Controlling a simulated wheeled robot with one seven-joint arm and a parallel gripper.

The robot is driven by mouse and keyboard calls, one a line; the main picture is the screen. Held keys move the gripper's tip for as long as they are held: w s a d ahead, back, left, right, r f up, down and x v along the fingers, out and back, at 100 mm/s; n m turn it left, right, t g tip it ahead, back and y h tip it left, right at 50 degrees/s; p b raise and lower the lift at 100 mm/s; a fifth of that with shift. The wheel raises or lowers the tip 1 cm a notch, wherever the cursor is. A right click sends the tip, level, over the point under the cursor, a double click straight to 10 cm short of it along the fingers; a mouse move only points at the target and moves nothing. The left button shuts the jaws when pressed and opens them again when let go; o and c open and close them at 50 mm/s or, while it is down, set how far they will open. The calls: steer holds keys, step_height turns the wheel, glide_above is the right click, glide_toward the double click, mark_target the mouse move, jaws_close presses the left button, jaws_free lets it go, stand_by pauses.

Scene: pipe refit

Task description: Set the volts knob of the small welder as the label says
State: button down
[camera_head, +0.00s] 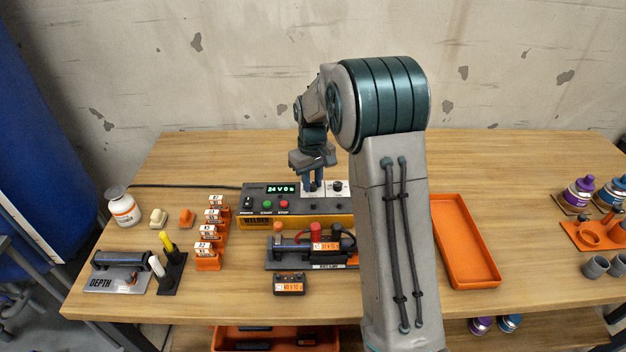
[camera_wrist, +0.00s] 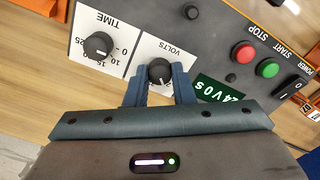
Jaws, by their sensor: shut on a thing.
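The small welder (camera_head: 262,221) is a dark box with a yellow front, standing on the wooden table. Its green display (camera_head: 280,189) reads about "24 V 0 s". The volts knob (camera_wrist: 159,71) is black with a white pointer line, on a white panel marked VOLTS. My gripper (camera_wrist: 160,88) is shut on the volts knob, one blue-grey finger on each side. In the head view my gripper (camera_head: 313,187) points down onto the welder's panel. The time knob (camera_wrist: 98,46) sits beside it. A small label (camera_head: 326,246) on the fitting in front has print too small to read surely.
Red and green buttons (camera_wrist: 244,53) and a power switch (camera_wrist: 292,87) are on the same panel. Orange numbered holders (camera_head: 208,249) stand left of the welder. A clamp fixture (camera_head: 284,264) lies in front, an orange tray (camera_head: 465,245) to the right.

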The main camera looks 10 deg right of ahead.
mark_target(313, 183)
steer(key=m, duration=0.4)
steer(key=shift+m, duration=0.3)
steer(key=shift+m+p, duration=0.35)
steer(key=shift+m, duration=1.55)
steer(key=c, duration=1.2)
jaws_free()
steer(key=shift+c, duration=0.2)
step_height(313, 183, up, 14)
